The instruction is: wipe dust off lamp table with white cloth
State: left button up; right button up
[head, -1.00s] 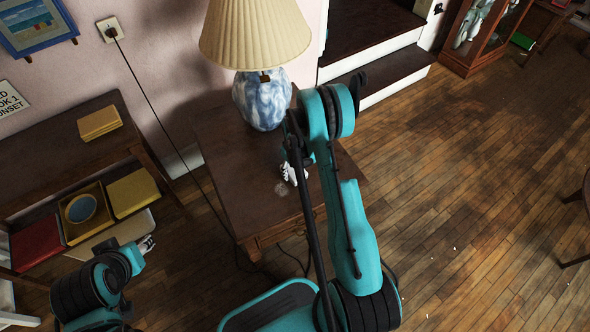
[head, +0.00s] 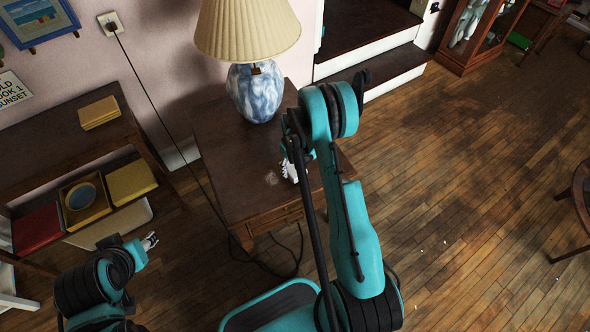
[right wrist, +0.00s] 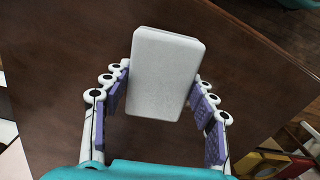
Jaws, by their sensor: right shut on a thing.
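The lamp table (head: 222,140) is dark brown wood and stands against the wall. A small pale dust patch (head: 272,178) lies on its top, just left of my right gripper (head: 291,168). In the right wrist view my right gripper (right wrist: 160,95) is shut on the white cloth (right wrist: 165,75), a pale rounded block shape between its fingers over the dark tabletop. Whether the cloth touches the top I cannot tell. My right arm hides part of the table in the head view. My left gripper (head: 149,241) is low at the left, away from the table; its jaws are too small to read.
A lamp with a blue-and-white base (head: 255,92) and cream shade (head: 247,28) stands at the table's back. A low shelf (head: 50,150) with books is at the left. A black cord (head: 165,135) runs down beside the table. Open wooden floor lies to the right.

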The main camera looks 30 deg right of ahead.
aim_at(293, 166)
jog(key=shift+r+p, duration=1.2)
jog(key=shift+r, duration=1.4)
